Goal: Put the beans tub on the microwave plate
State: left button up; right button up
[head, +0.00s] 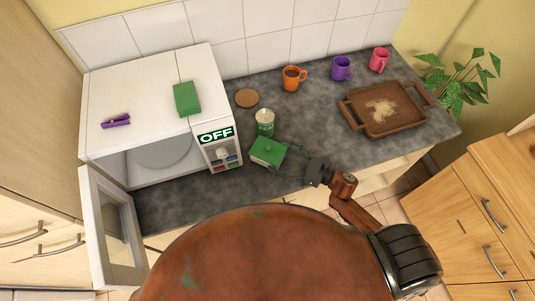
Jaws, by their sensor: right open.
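A tub with a green lid (268,150), which I take for the beans tub, stands on the dark counter in front of the microwave's control panel. My right gripper (284,161) is open at the tub's right side, its fingers spread close to it. I cannot tell whether they touch it. The microwave (150,85) stands at the left with its door (120,240) open. The round microwave plate (163,153) shows partly inside, and its visible part looks empty. My left gripper is out of view.
A green-labelled can (264,120) stands just behind the tub. A cork coaster (247,98), an orange mug (293,78) and a brown tray (410,117) are farther back. A green box (187,98) and purple clip (116,121) lie on the microwave.

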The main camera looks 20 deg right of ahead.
aim_at(271, 151)
jog(key=x, duration=0.1)
jog(key=p+x, duration=0.1)
jog(key=x, duration=0.2)
jog(key=shift+w+a+r+p, duration=0.15)
jog(key=shift+w+r+p, duration=0.2)
jog(key=shift+w+a, duration=0.15)
jog(key=shift+a, duration=0.1)
jog(key=shift+f, duration=0.1)
jog(key=c, duration=1.2)
